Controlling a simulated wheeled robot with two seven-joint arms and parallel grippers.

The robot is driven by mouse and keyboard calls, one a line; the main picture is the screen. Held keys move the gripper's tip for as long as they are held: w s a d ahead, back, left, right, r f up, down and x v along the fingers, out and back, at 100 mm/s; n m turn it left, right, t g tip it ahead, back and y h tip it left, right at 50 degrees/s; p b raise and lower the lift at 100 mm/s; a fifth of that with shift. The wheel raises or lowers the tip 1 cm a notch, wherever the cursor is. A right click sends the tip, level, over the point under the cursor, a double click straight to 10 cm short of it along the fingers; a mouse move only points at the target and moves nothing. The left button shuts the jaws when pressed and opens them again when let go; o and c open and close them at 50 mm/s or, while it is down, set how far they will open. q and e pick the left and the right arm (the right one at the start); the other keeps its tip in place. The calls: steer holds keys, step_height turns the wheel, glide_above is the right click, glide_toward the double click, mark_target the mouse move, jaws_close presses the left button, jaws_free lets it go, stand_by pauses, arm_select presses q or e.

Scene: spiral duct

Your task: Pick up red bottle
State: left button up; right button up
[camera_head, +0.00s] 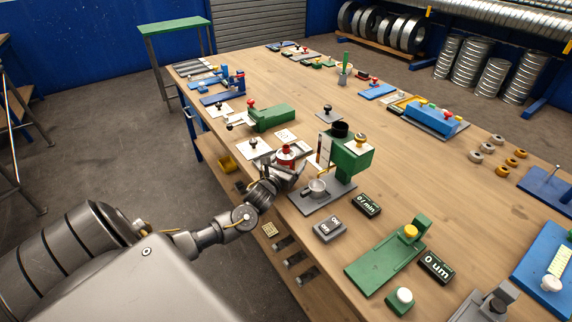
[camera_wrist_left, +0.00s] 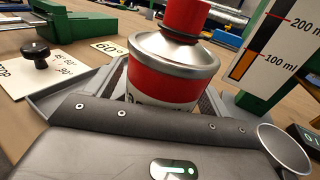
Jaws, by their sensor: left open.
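The red bottle (camera_head: 286,153) stands near the left long edge of the wooden table. It has a red cap, a silver shoulder and a red and white label. In the left wrist view the bottle (camera_wrist_left: 178,75) stands upright between the fingers of my left gripper (camera_wrist_left: 165,95). The left gripper (camera_head: 288,170) is open around it, and I cannot tell whether either finger touches it. The lower part of the bottle is hidden behind the gripper body. My right gripper is not in view.
A green dispenser stand (camera_head: 349,160) with a small metal cup (camera_head: 317,186) is close on the right. A black knob (camera_wrist_left: 36,56) on a white card is left of the gripper. A green block (camera_head: 272,117) stands behind. Several other fixtures cover the table.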

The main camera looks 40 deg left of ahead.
mark_target(288, 161)
arm_select(q)
steer(key=c, duration=1.1)
steer(key=shift+c, duration=0.6)
steer(key=shift+r, duration=0.1)
steer(key=shift+r, duration=0.2)
step_height(288, 161, up, 2)
steer(key=shift+r+b, duration=0.2)
steer(key=shift+b, duration=0.4)
steer(key=s+d+r, duration=0.1)
steer(key=r, duration=0.1)
steer(key=s+r, duration=0.1)
steer(key=s+d+r, duration=0.1)
steer(key=s+r, duration=0.1)
steer(key=shift+d+r, duration=0.35)
steer(key=s+d+r+p, duration=0.2)
steer(key=s+d+r, duration=0.2)
steer(key=s, duration=0.3)
steer(key=shift+s+d+r, duration=0.25)
steer(key=shift+s+d, duration=0.05)
steer(key=shift+d, duration=0.25)
